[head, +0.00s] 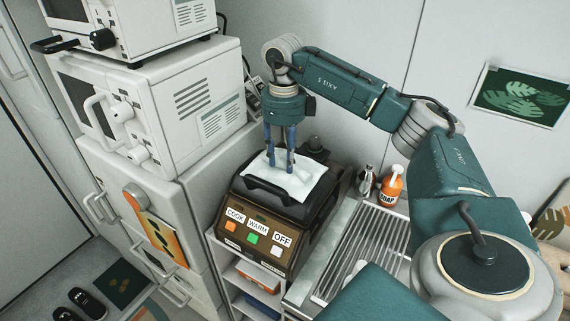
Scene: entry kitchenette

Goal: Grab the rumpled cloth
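The rumpled cloth (302,183) is white and lies on the dark lid of a cooker-like appliance (258,215) with buttons marked COOK, WARM and OFF. My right gripper (280,166) points straight down over the back part of the cloth. Its two blue fingers stand apart with a gap between them. The fingertips are at or just above the cloth; I cannot tell whether they touch it. My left gripper is out of view.
Two stacked white microwaves (150,105) stand on a white fridge (140,215) at the left, close to the appliance. An orange soap bottle (392,187) and a small dark bottle (365,181) stand right of it, behind a ridged metal drainboard (362,255).

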